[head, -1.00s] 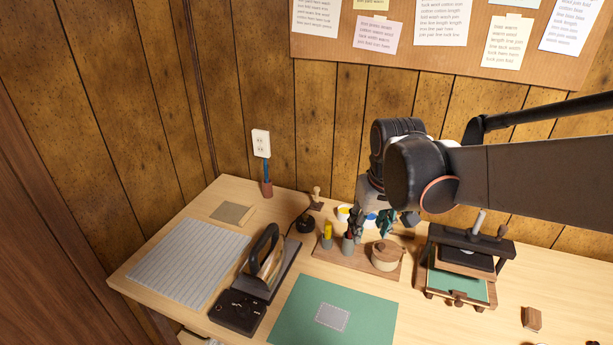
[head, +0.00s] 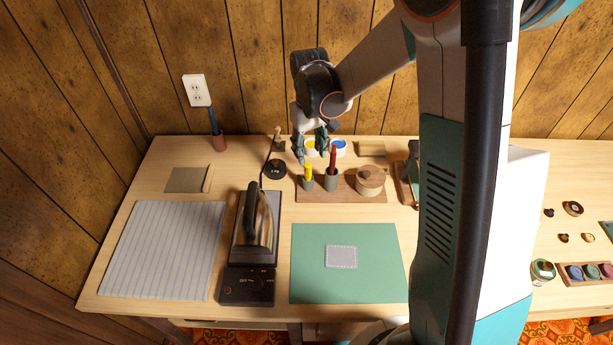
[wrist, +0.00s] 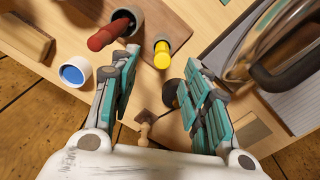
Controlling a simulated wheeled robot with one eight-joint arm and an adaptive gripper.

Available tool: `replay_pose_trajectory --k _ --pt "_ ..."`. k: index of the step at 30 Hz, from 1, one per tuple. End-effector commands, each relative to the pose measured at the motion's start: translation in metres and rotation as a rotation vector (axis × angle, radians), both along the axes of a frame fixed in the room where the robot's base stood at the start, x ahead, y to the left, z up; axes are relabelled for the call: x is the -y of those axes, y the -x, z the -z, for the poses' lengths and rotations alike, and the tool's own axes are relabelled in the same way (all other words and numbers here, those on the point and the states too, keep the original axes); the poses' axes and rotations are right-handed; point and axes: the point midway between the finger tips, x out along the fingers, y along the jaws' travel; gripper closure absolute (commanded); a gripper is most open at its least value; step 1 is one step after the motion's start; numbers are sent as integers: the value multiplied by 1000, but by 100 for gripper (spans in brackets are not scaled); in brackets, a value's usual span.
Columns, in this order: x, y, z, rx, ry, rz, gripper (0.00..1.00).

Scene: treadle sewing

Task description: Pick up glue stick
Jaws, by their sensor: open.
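A yellow stick (head: 308,171), probably the glue stick, stands in a small grey cup (head: 308,184) on a wooden board. In the wrist view the yellow stick (wrist: 162,55) shows just beyond and between my fingertips, not touching either. A red stick (head: 333,158) stands in a second grey cup (head: 331,182) right beside it. My gripper (head: 311,157) is open and empty, with its teal fingers pointing down just behind the two cups. In the wrist view my gripper (wrist: 160,66) has its fingers spread to either side.
The board (head: 350,195) also bears a round lidded wooden pot (head: 370,180). A blue-filled cup (head: 338,148) stands behind it. A black round object (head: 274,169), a stamp (head: 278,143) and an iron (head: 259,225) are to the left. A green mat (head: 310,283) lies in front; the wall is close behind.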

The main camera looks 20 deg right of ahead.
Motion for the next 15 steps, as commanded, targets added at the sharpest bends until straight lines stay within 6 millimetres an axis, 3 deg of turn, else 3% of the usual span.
replay_pose_trajectory --k 3,15 --pt "0 0 20 0 0 0 57" --pt "-2 -2 49 0 0 0 57"
